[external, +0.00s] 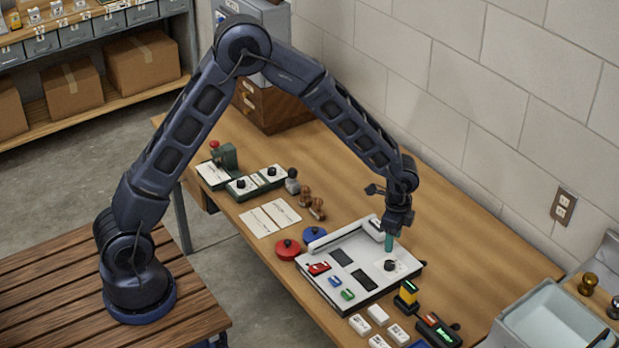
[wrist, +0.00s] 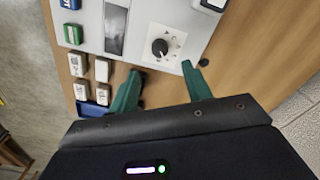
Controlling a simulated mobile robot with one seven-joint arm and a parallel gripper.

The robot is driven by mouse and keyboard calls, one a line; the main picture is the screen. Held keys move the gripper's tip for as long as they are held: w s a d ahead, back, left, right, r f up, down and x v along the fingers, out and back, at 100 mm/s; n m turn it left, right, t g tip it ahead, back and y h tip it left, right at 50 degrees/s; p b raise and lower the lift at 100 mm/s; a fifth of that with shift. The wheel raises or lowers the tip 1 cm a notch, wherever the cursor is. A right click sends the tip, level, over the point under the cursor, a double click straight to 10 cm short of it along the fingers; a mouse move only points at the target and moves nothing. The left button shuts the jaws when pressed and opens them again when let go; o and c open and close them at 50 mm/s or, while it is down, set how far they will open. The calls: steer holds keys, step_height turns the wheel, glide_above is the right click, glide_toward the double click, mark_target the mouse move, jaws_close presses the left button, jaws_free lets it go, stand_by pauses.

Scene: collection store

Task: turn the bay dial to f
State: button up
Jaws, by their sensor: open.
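A black dial (wrist: 160,47) sits on a white label plate on the light grey panel, with small marks around it too blurred to read. The dial (external: 390,265) also shows at the panel's right end in the external view. The panel (external: 330,283) lies on the wooden table. My gripper (wrist: 158,80) is open, its two green fingers apart, with nothing between them. In the wrist view the dial lies beyond the fingertips, between their lines. In the external view my gripper (external: 389,243) hangs over the panel near the dial.
Red and blue round pieces (external: 288,249) lie left of the panel. Several white blocks (external: 377,315), a yellow-topped device (external: 407,293) and a black device with a green display (external: 438,331) stand near its front and right. A grey bin (external: 548,318) is at the right.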

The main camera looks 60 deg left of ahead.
steer(key=shift+r, duration=1.05)
steer(key=s+a+r+n+t, duration=0.1)
steer(key=s+a+r+n, duration=0.1)
steer(key=s+a+r, duration=0.4)
steer(key=s+a+r+n, duration=0.2)
steer(key=s+a+r, duration=0.2)
steer(key=r, duration=0.5)
steer(key=s+a+r+n+t, duration=0.1)
steer(key=s+a+r, duration=0.35)
steer(key=r, duration=0.25)
steer(key=s+a+r+n+t, duration=0.1)
steer(key=s+a+r+n, duration=0.1)
steer(key=s, duration=0.6)
steer(key=s+a+r+n, duration=0.2)
steer(key=s+a, duration=0.2)
steer(key=s, duration=0.4)
steer(key=s+a+r+n+t, duration=0.1)
steer(key=s+a+r+n, duration=0.1)
steer(key=s, duration=0.7)
steer(key=shift+a+n+t, duration=0.3)
steer(key=shift+a+n, duration=0.2)
steer(key=shift+a, duration=0.55)
steer(key=shift+c, duration=0.4)
